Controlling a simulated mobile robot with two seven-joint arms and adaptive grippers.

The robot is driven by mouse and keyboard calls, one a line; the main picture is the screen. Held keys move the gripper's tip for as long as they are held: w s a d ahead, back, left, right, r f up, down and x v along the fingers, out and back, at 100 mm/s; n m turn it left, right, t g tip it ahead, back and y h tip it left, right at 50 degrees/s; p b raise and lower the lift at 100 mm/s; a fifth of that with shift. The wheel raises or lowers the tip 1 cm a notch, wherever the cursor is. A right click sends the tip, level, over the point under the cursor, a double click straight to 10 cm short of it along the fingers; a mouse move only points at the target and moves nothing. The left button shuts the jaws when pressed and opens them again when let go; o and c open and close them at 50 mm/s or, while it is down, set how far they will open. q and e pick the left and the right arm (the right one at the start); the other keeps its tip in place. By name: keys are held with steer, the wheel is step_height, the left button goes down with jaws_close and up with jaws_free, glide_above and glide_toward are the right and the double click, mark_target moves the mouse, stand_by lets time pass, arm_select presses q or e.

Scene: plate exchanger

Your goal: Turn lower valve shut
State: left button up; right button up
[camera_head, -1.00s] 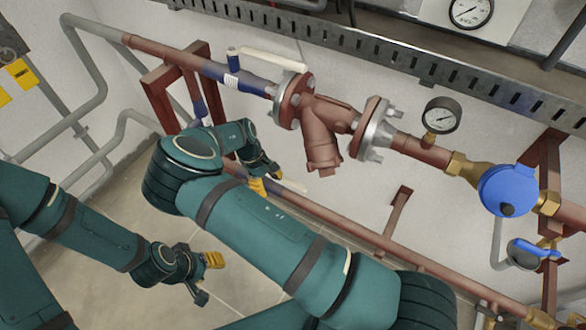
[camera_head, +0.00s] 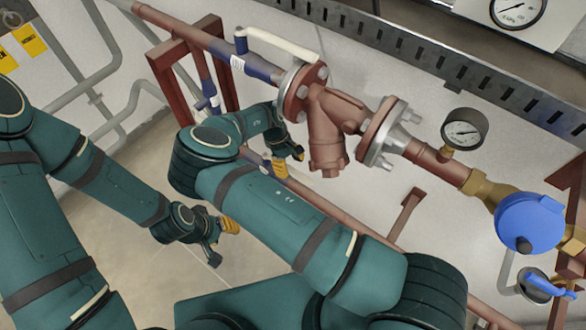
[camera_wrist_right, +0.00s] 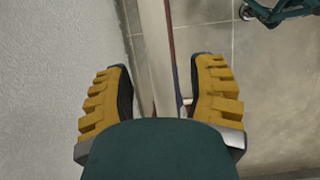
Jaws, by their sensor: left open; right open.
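The lower valve sits on the lower copper-coloured pipe (camera_head: 325,208). Its body is mostly hidden behind my right arm and gripper in the head view. In the right wrist view a long pale bar, apparently its white lever (camera_wrist_right: 152,50), runs between the two yellow fingers. My right gripper (camera_head: 287,161) is open at the lower pipe, with its fingers on either side of the lever (camera_wrist_right: 160,100). I cannot tell whether they touch it. My left gripper (camera_head: 220,240) is open and empty, low over the floor at the left, away from the pipes.
An upper valve with a white lever (camera_head: 285,45) is on the upper pipe, beside a flanged strainer (camera_head: 330,125). A gauge (camera_head: 464,131) and a blue round device (camera_head: 528,222) are further right. A red frame (camera_head: 160,75) stands behind my right arm. Floor at the left is free.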

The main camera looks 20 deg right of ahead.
steer(key=shift+x, duration=1)
steer(key=shift+o, duration=0.2)
jaws_close()
